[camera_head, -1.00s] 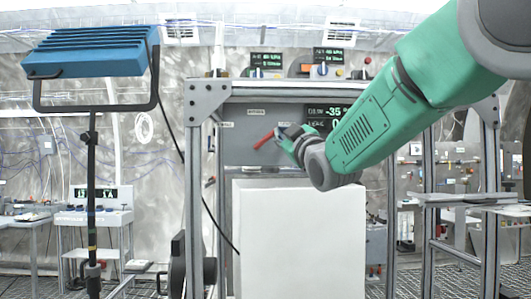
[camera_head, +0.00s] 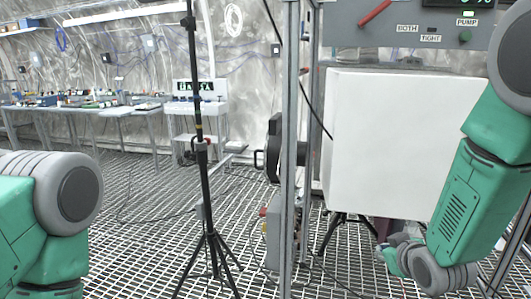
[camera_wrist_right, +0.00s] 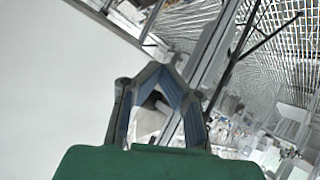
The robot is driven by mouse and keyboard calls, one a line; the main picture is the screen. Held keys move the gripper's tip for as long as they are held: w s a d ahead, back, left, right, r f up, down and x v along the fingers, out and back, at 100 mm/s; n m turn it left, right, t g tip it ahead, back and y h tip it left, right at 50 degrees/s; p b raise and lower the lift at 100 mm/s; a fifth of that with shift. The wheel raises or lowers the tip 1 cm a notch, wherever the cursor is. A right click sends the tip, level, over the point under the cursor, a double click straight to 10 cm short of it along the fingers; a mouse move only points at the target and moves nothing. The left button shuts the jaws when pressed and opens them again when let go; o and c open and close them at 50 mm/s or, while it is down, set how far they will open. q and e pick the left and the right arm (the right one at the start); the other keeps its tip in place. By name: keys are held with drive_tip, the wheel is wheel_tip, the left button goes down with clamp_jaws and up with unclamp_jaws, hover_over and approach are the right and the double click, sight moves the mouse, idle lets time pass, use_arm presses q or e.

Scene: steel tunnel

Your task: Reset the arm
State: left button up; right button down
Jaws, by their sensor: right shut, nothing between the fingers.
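My right arm (camera_head: 458,196) comes down at the right side of the head view. Its right gripper (camera_head: 393,253) is low, beside the lower right part of a white box (camera_head: 395,145), and looks small and partly turned away. In the right wrist view the fingers of the right gripper (camera_wrist_right: 158,72) close together with nothing held between them. The white box (camera_wrist_right: 50,90) fills the left of that view. My left arm (camera_head: 60,200) shows at the lower left of the head view, bent, and its gripper is out of the picture.
A metal frame post (camera_head: 290,120) and a black tripod stand (camera_head: 205,190) rise left of the box. Worktables (camera_head: 70,108) line the back. The grating floor (camera_head: 140,200) is open between.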

drive_tip(key=s+a+f+m+g, duration=0.2)
drive_tip(key=s+f+g, duration=0.3)
drive_tip(key=s+f, duration=0.95)
drive_tip(key=s+f+g, duration=0.2)
drive_tip(key=s+f, duration=0.2)
drive_tip(key=s, duration=0.7)
drive_tip(key=s+d+f+m+g, duration=0.1)
drive_tip(key=s+f+g, duration=0.2)
drive_tip(key=s, duration=0.9)
drive_tip(key=shift+f+m+g+b, duration=0.3)
drive_tip(key=shift+f+b, duration=0.15)
drive_tip(key=shift+f, duration=0.1)
